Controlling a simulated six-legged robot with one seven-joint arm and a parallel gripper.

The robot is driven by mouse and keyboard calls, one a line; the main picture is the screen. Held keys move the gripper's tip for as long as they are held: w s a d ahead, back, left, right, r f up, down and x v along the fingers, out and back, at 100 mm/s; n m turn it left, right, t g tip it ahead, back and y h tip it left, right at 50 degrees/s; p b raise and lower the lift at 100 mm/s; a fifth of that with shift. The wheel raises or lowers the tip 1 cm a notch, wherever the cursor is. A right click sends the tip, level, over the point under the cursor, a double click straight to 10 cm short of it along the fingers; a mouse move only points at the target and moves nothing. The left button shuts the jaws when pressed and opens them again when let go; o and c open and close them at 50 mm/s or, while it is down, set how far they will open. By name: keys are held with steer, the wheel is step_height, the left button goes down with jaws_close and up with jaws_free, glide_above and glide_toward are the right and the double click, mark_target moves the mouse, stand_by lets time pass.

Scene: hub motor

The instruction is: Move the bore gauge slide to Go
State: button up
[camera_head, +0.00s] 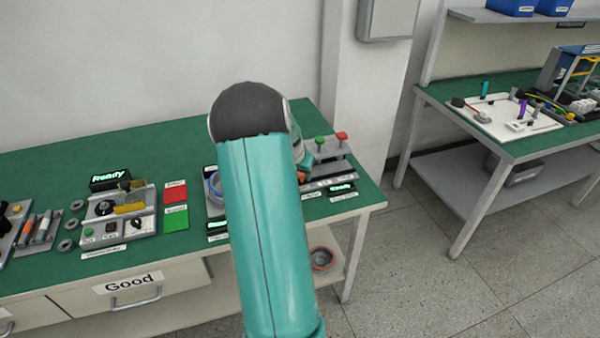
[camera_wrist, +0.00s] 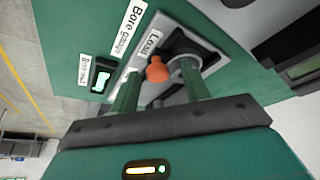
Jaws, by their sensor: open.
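The bore gauge (camera_wrist: 212,58) fills the upper middle of the wrist view, with a "Bore gauge" label (camera_wrist: 125,27) and a "Load" label (camera_wrist: 153,42) beside it. An orange knob (camera_wrist: 157,70), apparently the slide's handle, stands near the Load label. My gripper (camera_wrist: 160,72) is open, with one finger on each side of the knob; contact cannot be told. A grey cylindrical part behind the right finger is partly hidden. In the head view, the orange knob (camera_head: 303,176) shows beside my arm, which hides much of the gauge and the fingers.
A small lit display (camera_wrist: 102,77) sits beside the gauge. In the head view, a fixture with green and red knobs (camera_head: 331,145) stands behind it. To the left are red and green pads (camera_head: 176,205) and a station with a "Ready" display (camera_head: 110,179). A wall is behind.

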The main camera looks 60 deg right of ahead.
steer(key=shift+s, duration=0.35)
steer(key=shift+w, duration=0.3)
steer(key=c, duration=0.3)
steer(key=shift+s, duration=0.2)
steer(key=c, duration=0.4)
steer(key=shift+w, duration=0.1)
jaws_close()
steer(key=s+d, duration=0.5)
steer(key=shift+s+d, duration=0.3)
steer(key=shift+d, duration=0.1)
